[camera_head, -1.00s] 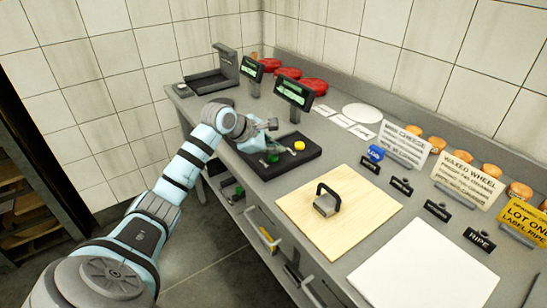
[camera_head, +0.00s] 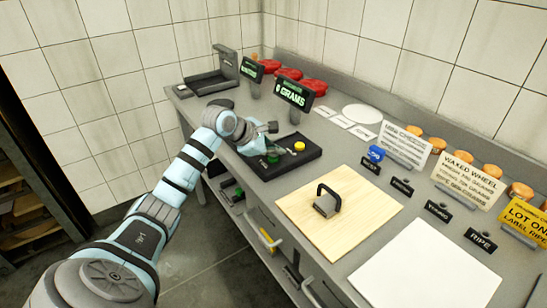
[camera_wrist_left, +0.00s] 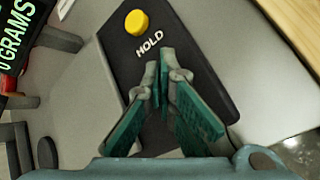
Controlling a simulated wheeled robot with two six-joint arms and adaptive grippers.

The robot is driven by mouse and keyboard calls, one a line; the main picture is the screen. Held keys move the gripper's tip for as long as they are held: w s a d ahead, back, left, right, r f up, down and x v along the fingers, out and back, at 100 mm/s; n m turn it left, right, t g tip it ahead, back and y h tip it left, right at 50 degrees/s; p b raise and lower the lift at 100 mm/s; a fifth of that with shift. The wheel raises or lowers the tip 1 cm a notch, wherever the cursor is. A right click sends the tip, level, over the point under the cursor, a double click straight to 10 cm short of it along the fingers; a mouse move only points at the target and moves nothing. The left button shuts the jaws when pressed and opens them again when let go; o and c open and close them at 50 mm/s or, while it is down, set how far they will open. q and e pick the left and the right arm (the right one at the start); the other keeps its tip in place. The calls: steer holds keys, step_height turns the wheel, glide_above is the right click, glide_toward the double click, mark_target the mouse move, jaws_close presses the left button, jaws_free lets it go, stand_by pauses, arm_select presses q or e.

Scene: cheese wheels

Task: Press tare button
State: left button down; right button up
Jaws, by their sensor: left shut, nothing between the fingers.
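A dark scale control panel (camera_head: 306,159) lies flat on the bench. It carries a green button (camera_head: 272,158) at its near left and a yellow button (camera_head: 299,145) further right. The yellow button, beside the word HOLD, also shows in the left wrist view (camera_wrist_left: 137,22). My left gripper (camera_head: 283,151) is over the panel close to the green button, shut and empty. In the left wrist view its teal fingers (camera_wrist_left: 160,62) meet below the HOLD label, and the green button is hidden there. Whether the fingers touch it I cannot tell. The display (camera_head: 293,93) reads 0 GRAMS.
A second display (camera_head: 252,70) and several red wheels (camera_head: 314,86) stand behind. A wooden board (camera_head: 365,207) with a black-handled block (camera_head: 326,202) is to the right, then a white sheet (camera_head: 425,267). Signs and small labels line the bench's right side.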

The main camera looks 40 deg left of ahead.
mark_target(275, 159)
stand_by(0.3)
arm_select(q)
steer(key=shift+r+p, duration=0.65)
steer(key=shift+r, duration=0.15)
step_height(275, 159, up, 5)
steer(key=p, duration=0.4)
stand_by(0.7)
